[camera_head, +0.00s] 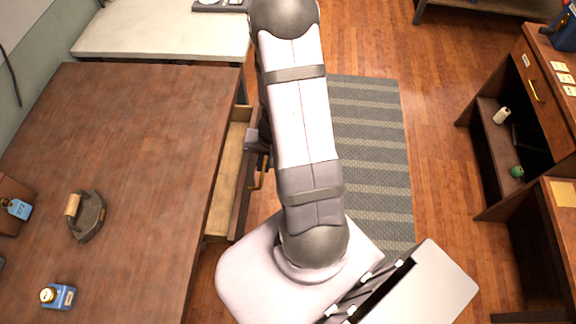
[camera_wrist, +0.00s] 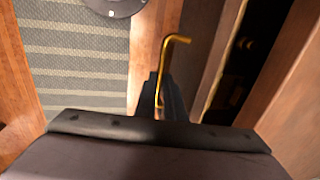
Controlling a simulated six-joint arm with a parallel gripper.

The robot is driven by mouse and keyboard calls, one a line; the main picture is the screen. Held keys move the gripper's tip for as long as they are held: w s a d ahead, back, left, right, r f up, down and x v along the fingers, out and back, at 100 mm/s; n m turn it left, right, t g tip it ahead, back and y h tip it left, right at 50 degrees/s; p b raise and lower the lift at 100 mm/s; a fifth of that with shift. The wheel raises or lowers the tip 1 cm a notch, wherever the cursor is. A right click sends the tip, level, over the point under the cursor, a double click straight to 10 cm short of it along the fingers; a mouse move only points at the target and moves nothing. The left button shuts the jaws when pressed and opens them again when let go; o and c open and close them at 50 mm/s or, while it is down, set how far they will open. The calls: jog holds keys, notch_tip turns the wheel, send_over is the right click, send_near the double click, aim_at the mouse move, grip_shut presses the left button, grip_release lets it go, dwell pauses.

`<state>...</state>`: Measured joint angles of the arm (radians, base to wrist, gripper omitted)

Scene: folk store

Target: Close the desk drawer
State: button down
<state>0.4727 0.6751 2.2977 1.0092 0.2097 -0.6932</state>
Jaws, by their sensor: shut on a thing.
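The desk drawer (camera_head: 230,172) stands partly open from the right side of the brown wooden desk (camera_head: 150,130), and its pale inside shows. Its brass handle (camera_head: 257,181) is on the drawer's outer front. My gripper (camera_head: 258,143) is at this handle, partly hidden under my arm in the head view. In the wrist view my gripper (camera_wrist: 160,98) is shut on the brass handle (camera_wrist: 176,41), whose bent end sticks out past the fingers. The drawer front and a dark gap show to the right of the handle there.
An iron (camera_head: 88,216) and a blue tagged item (camera_head: 60,296) stand on the desk. A striped grey rug (camera_head: 375,150) lies on the floor to the right. Wooden shelving (camera_head: 540,110) stands at the far right. Floor between rug and shelving is clear.

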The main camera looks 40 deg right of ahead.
jog(key=w+a+p, duration=0.2)
jog(key=w+a, duration=0.4)
jog(key=shift+w+a, duration=0.2)
jog(key=c, duration=1.8)
grip_release()
jog(key=shift+w+a, duration=0.1)
jog(key=shift+c, duration=0.2)
notch_tip(320, 180, up, 7)
jog(key=s+d+p, duration=0.1)
jog(key=p, duration=0.1)
jog(key=shift+r, duration=0.15)
jog(key=shift+d, duration=0.1)
